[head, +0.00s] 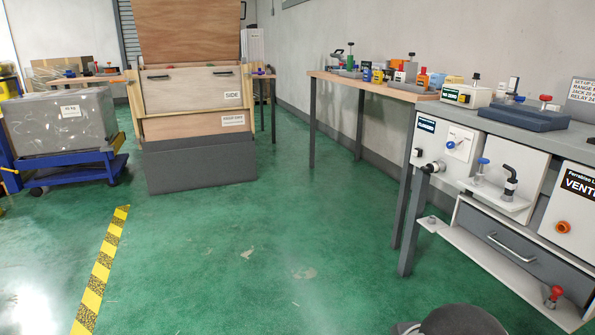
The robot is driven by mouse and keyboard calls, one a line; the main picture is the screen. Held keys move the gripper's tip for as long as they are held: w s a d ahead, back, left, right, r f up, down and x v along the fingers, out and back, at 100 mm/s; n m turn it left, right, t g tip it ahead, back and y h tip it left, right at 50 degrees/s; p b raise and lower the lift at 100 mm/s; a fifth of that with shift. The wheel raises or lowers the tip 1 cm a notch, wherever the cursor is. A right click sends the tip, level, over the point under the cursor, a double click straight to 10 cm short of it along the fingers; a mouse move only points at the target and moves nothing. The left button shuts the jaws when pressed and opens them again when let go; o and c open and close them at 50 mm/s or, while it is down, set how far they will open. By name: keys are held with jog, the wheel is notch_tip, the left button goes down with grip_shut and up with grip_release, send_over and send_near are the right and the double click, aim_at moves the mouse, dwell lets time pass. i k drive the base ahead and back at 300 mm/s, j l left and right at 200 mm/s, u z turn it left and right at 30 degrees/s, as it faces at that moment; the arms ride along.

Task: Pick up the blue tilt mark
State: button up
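I cannot pick out the blue tilt mark for certain. Several small blue things are in the head view. A blue-topped knob (482,161) stands on a small white shelf on the front of the right-hand bench. A small blue item (366,70) is among the things on the wooden table. Another small blue spot (260,71) shows beside the tall crate and is too small to make out. My gripper is not in view.
The grey workbench (440,178) with panels, drawer and red knob (554,295) stands at right, beside the wooden table (345,80). A tall wooden crate (190,92) and a blue cart (75,165) stand at left. The green floor (260,250) between is clear.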

aim_at(367, 73)
jog(key=i+l, duration=0.1)
jog(key=i, duration=1.5)
jog(key=i+l, duration=0.15)
jog(key=i, duration=0.65)
jog(key=j+u, duration=0.05)
